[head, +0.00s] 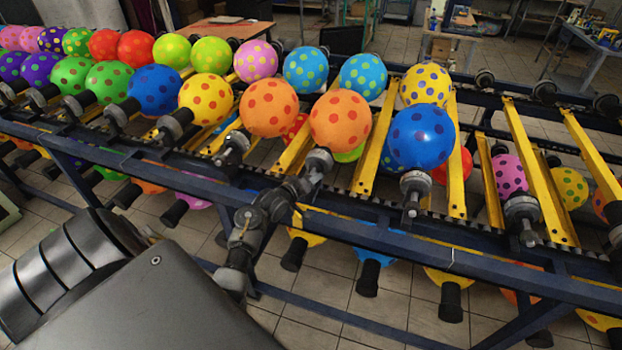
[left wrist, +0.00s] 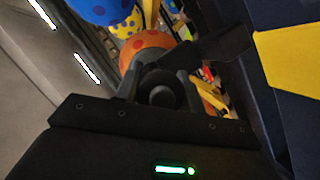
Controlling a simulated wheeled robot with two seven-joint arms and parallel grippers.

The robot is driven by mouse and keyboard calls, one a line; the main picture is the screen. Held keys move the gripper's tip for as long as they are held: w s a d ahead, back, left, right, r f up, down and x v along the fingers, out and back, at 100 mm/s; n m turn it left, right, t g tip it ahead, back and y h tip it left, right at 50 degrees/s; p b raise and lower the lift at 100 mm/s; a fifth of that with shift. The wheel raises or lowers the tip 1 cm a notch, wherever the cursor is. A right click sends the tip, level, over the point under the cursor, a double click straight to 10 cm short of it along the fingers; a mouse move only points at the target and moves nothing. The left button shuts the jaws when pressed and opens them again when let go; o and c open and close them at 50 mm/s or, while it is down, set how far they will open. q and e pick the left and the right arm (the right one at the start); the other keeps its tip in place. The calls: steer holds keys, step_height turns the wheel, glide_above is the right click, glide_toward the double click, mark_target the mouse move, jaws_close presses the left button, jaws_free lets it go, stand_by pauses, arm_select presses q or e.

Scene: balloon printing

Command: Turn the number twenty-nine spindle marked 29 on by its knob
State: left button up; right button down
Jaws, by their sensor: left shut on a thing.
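My left gripper (head: 303,183) reaches in over the front rail and is shut on the knob of a spindle (head: 319,160). That spindle carries an orange balloon with red dots (head: 340,120). In the left wrist view the gripper's dark fingers (left wrist: 162,88) close around a round dark knob (left wrist: 163,96), with the orange balloon (left wrist: 145,45) just beyond. The fingers hide much of the knob. I cannot read the number 29 on any spindle. My right gripper is not in view.
A neighbouring spindle (head: 416,187) with a blue balloon (head: 422,138) stands to the right, and another orange balloon (head: 268,107) to the left. Yellow bars (head: 374,150) run between spindles. A dark blue rail (head: 400,245) crosses in front. More balloons hang below.

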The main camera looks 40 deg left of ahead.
arm_select(q)
steer(key=shift+r+m+g+y+p, duration=0.2)
steer(key=shift+m+g+y+p, duration=0.25)
steer(key=shift+m+p, duration=0.45)
steer(key=m+g+y+p, duration=0.1)
steer(key=m+y, duration=0.1)
steer(key=m, duration=0.1)
steer(key=shift+a+f, duration=0.1)
steer(key=m+y+p, duration=0.1)
steer(key=m+y, duration=0.1)
steer(key=m, duration=0.1)
steer(key=shift+a+g, duration=0.1)
steer(key=shift+g, duration=0.15)
steer(key=shift+a+m+y+p, duration=0.1)
steer(key=shift+m+y+p, duration=0.75)
steer(key=shift+m, duration=0.45)
steer(key=o, duration=1)
